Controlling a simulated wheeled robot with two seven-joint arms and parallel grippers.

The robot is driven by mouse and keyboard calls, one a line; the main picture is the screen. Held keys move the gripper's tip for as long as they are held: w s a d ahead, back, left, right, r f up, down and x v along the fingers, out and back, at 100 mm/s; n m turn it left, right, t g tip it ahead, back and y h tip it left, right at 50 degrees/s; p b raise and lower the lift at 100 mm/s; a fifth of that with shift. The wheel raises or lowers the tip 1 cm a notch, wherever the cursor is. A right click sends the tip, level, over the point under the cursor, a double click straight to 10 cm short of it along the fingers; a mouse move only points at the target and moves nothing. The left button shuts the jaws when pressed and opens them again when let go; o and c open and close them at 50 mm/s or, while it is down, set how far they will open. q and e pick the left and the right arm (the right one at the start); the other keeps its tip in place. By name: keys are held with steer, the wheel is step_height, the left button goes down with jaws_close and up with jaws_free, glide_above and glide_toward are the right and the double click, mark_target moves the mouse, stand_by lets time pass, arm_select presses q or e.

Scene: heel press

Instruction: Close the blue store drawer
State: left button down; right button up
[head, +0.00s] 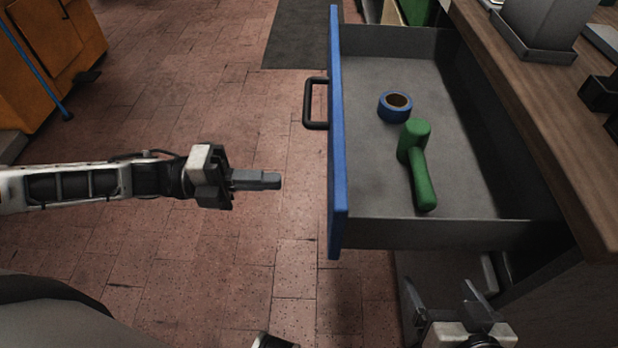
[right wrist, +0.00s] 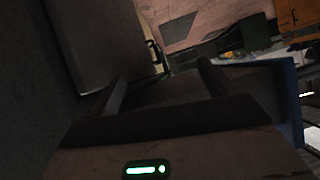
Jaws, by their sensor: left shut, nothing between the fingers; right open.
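The blue store drawer (head: 337,140) stands pulled out from under the wooden counter, its blue front facing left with a black handle (head: 316,103). Inside it lie a blue tape roll (head: 396,105) and a green mallet-like tool (head: 417,165). My left gripper (head: 275,181) is shut and empty, to the left of the drawer front and apart from it, below the handle in the picture. My right gripper (head: 457,300) is open near the drawer's near side, at the bottom of the head view. In the right wrist view, a blue panel edge (right wrist: 288,95) shows at the right.
The wooden counter (head: 540,110) runs along the right with a grey bin (head: 538,30) on it. An orange cabinet (head: 50,50) with a blue pole stands at the far left. A dark mat (head: 297,35) lies at the back.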

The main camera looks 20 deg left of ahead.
arm_select(q)
steer(key=x, duration=0.7)
steer(key=shift+w+d+f, duration=0.1)
steer(key=shift+d, duration=0.05)
